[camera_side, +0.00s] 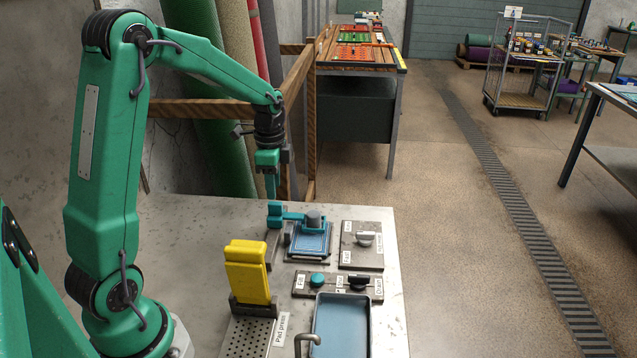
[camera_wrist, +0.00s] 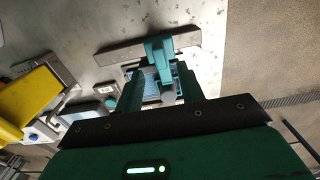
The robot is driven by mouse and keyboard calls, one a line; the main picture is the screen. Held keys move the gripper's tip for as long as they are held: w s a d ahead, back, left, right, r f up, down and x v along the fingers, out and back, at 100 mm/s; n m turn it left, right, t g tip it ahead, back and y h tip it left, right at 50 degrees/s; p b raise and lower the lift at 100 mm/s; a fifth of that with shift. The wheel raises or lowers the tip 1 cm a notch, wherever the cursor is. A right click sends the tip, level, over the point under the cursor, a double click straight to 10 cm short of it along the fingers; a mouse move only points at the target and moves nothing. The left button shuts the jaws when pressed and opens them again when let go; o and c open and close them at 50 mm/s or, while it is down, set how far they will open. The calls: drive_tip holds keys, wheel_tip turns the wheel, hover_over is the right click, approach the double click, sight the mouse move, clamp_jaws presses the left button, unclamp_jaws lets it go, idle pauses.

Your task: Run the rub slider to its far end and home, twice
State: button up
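The rub slider, a teal block with a short arm (camera_side: 290,215), sits at the back end of its grey rail, beside a blue rug piece (camera_side: 310,243). The arm reaches right to a dark round post over the rug piece's back edge. My gripper (camera_side: 271,189) hangs straight above the slider's teal block, its tips close to it.
A yellow pad press (camera_side: 247,272) stands in front. A panel with a grey knob (camera_side: 364,240) lies right. A panel with a teal button (camera_side: 317,280) and a blue basin (camera_side: 341,330) with a tap lie nearer. A wooden frame stands behind the table.

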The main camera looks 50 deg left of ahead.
sight(275, 203)
drive_tip(key=shift+f, duration=3.1)
drive_tip(key=shift+c, duration=0.2)
clamp_jaws()
